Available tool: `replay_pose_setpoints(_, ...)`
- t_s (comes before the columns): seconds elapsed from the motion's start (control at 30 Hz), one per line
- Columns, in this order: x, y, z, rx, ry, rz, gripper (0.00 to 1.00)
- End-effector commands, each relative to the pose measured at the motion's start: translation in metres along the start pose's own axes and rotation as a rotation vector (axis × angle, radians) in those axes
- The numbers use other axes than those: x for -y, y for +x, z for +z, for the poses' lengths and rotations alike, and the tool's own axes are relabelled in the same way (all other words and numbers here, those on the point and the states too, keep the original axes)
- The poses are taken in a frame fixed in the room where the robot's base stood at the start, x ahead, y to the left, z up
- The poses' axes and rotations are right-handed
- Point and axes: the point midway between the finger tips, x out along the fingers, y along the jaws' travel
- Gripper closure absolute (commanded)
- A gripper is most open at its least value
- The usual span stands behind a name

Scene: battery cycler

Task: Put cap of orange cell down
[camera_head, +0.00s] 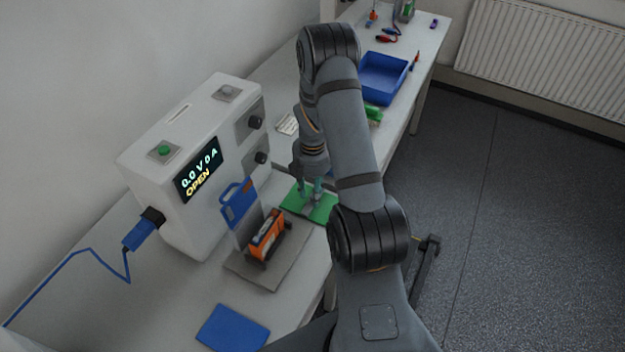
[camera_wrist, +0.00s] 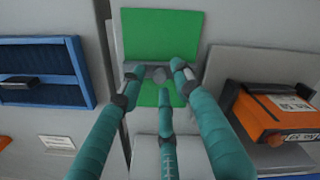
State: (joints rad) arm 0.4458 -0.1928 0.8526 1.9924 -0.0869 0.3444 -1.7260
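The orange cell (camera_head: 265,236) lies on a grey plate in front of the white cycler, and it also shows at the right of the wrist view (camera_wrist: 268,112). My gripper (camera_head: 312,190) points down over a green mat (camera_head: 298,203); the mat fills the top middle of the wrist view (camera_wrist: 160,32). In the wrist view the teal fingers of my gripper (camera_wrist: 157,78) close around a small grey cap (camera_wrist: 157,72), with fingertips at both its ends. The cap is at or just above the mat; I cannot tell if it touches.
The white cycler (camera_head: 190,160) reads 0.0 V 0 A, OPEN. A blue-handled part (camera_head: 238,205) stands between it and the cell. A blue pad (camera_head: 233,328) lies at the front. A blue bin (camera_head: 384,78) and small tools sit farther along the bench.

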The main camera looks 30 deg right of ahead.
Motion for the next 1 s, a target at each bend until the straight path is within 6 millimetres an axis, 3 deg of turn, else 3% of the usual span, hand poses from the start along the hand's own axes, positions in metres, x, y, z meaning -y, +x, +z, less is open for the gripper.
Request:
replay_pose_setpoints(0.53,-0.002,-0.099,0.0,0.001,-0.001,0.007,0.68)
replay_pose_setpoints(0.7,-0.001,-0.114,0.0,0.001,0.0,0.003,0.68)
replay_pose_setpoints(1.0,0.0,-0.117,0.0,0.0,-0.001,0.001,0.68)
